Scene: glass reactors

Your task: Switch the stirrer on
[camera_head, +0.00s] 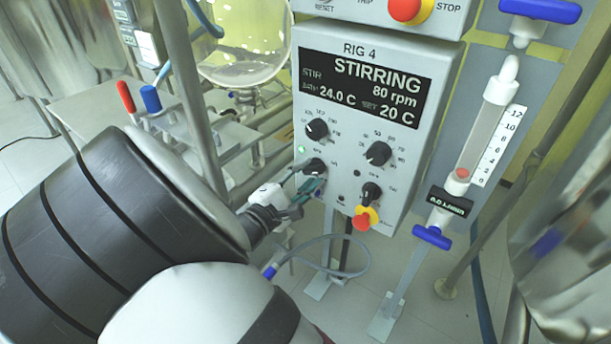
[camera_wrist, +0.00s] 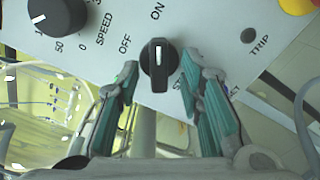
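The black stirrer knob (camera_wrist: 158,66) sits between the OFF and ON labels in the wrist view. Its white line points up toward ON. In the head view the knob (camera_head: 313,166) is low on the left of the RIG 4 panel (camera_head: 336,204). The display (camera_head: 365,84) reads STIRRING, 80 rpm, and a green lamp (camera_head: 301,150) is lit above the knob. My gripper (camera_wrist: 160,72) is open, with one teal-padded finger on each side of the knob and a small gap on both sides. In the head view my gripper (camera_head: 305,188) is just below the knob, partly hidden by my arm.
The speed knob (camera_wrist: 56,15) is nearby, and other black knobs (camera_head: 378,153) share the panel. A red emergency button (camera_head: 366,218) is at the panel's lower right. A glass vessel (camera_head: 240,40) stands behind left. A flow tube (camera_head: 487,115) is to the right.

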